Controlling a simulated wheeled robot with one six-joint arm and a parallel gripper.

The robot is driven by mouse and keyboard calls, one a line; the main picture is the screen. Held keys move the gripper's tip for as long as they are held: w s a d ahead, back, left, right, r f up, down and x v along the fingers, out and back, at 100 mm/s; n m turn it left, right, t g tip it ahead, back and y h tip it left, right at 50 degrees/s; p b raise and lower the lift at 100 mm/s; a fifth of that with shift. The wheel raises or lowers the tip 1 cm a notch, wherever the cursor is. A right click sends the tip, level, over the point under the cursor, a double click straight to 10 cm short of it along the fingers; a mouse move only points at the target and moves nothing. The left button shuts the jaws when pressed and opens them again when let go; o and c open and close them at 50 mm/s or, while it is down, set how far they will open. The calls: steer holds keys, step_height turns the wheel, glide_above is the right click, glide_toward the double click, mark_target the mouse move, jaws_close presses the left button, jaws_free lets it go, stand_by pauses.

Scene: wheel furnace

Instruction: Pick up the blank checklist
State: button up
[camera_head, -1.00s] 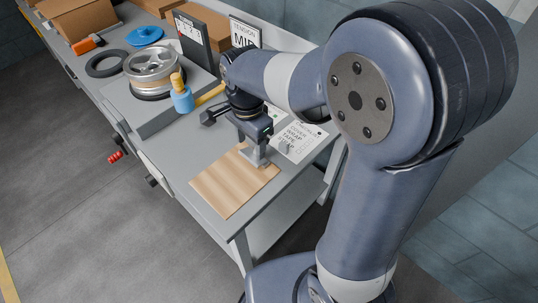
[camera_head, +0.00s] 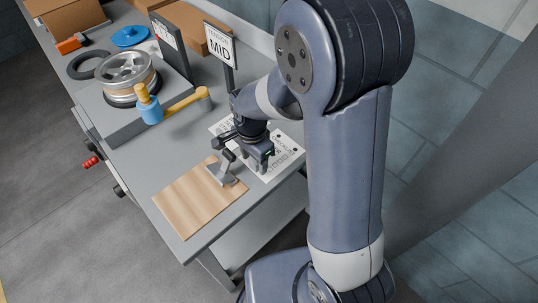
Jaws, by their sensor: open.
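A white printed sheet (camera_head: 284,150), which looks like the checklist, lies flat on the grey bench near its right edge. Its print is partly covered by my gripper, and I cannot tell whether it is blank or whether more than one sheet lies there. My gripper (camera_head: 243,163) is open and points down just over the sheet's left part, beside the clip. I cannot tell whether the fingertips touch the paper. A brown wooden board (camera_head: 196,200) with a grey metal clip (camera_head: 222,173) lies left of the gripper.
A wheel (camera_head: 127,75) sits on a grey block (camera_head: 120,115). A "MID" sign (camera_head: 219,45) stands behind my arm. The bench's front edge is near the board.

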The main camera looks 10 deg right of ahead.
steer(key=shift+f, duration=0.15)
steer(key=c, duration=0.9)
steer(key=shift+c, duration=0.2)
